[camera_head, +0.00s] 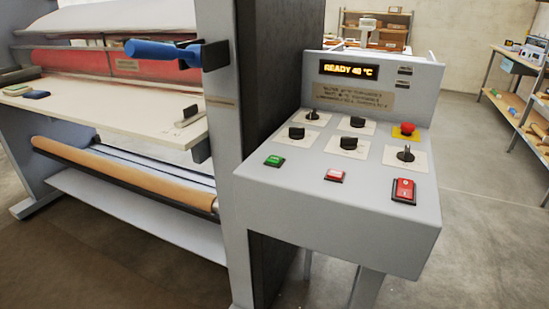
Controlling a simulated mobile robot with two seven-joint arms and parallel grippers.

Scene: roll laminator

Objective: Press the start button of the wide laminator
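The wide laminator (215,120) stands on the left with a grey control panel (330,215) on its right side. A green button (274,161) sits at the panel's front left and looks like the start button. A small red button (334,175) is to its right, and a red rocker switch (403,190) is at the front right. The display (348,69) reads "READY 40 °C". A red mushroom button (407,128) on a yellow plate and several black knobs sit farther back. Neither of my grippers is in view.
A blue handle (165,51) sticks out near the laminator's upright. A feed table (110,112) and a brown roll (125,175) are on the left. Shelving (515,105) stands at the far right. The floor (480,230) right of the panel is clear.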

